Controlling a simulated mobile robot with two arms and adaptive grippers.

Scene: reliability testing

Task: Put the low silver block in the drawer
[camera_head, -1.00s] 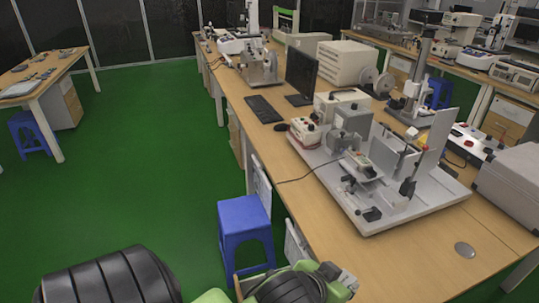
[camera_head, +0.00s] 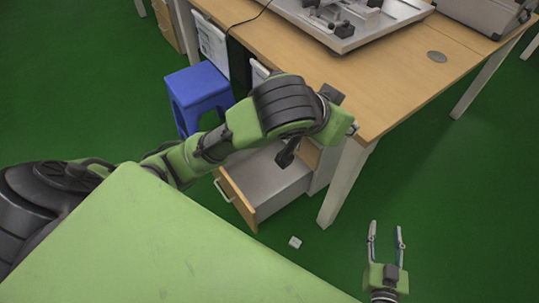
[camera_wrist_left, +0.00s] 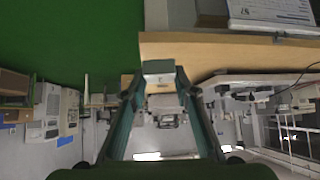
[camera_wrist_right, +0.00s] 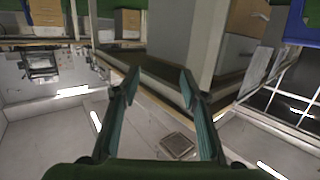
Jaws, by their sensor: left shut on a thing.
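The low silver block (camera_wrist_left: 158,67) is a small light grey piece between the fingertips of my left gripper (camera_wrist_left: 158,78) in the left wrist view. In the head view my left arm reaches across the open drawer (camera_head: 238,204); its fingers and the held block cannot be made out there. The drawer has a wooden front with a pale handle and a grey inside, partly hidden by my arm. My right gripper (camera_head: 385,236) is open and empty at the lower right, over the floor. It also shows open in the right wrist view (camera_wrist_right: 160,78).
A small whitish piece (camera_head: 295,242) lies on the green floor before the drawer. The wooden table (camera_head: 400,85) and its white leg (camera_head: 345,182) stand beside the drawer. A blue stool (camera_head: 198,92) is to the left. Floor at the right is clear.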

